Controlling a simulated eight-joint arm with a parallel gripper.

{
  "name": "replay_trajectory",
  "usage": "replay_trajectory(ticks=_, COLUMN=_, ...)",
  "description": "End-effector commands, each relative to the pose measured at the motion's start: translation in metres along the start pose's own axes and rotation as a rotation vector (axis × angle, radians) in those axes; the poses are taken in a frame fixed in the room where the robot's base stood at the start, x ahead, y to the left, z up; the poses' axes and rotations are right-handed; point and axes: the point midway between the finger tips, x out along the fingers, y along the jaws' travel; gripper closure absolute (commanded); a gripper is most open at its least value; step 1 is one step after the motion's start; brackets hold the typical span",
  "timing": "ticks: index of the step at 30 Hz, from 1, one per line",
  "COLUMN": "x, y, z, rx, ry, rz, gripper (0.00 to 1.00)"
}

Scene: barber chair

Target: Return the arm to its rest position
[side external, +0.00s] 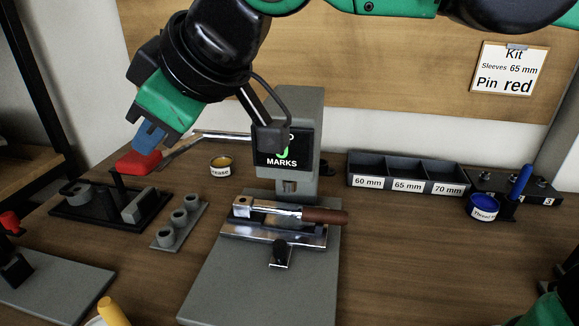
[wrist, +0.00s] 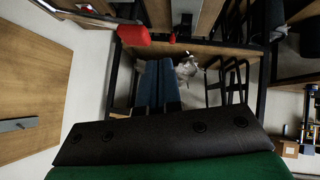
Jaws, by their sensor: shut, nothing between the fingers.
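My gripper (side external: 151,136) hangs at the upper left of the side external view, over the left part of the bench. Its blue fingers point down and are shut with nothing held. A red piece (side external: 139,163) shows just below the fingertips; I cannot tell whether they touch it. In the wrist view my gripper (wrist: 159,63) shows as two dark blue fingers close together, with a red piece (wrist: 133,36) beyond them, slightly left. My green and black arm reaches in from the top.
A grey press (side external: 293,115) with a metal clamp and brown handle stands mid-bench. A black fixture (side external: 75,208) and grey post block (side external: 165,238) are below left. A yellow-filled tin (side external: 220,165), sleeve tray (side external: 356,182), blue tin (side external: 484,207) and kit card (side external: 510,68) are around.

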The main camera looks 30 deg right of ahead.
Motion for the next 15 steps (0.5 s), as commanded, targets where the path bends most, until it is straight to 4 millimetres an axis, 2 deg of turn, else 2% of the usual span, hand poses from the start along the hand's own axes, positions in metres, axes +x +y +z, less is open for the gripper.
replay_trajectory(ticks=11, x=0.0, y=0.005, z=0.002, rx=0.006, ry=0.002, rz=0.009, gripper=1.0)
replay_trajectory(ticks=14, x=0.001, y=0.032, z=0.013, rx=0.038, ry=0.016, rz=0.06, gripper=1.0)
replay_trajectory(ticks=15, x=0.0, y=0.05, z=0.021, rx=0.06, ry=0.026, rz=0.096, gripper=1.0)
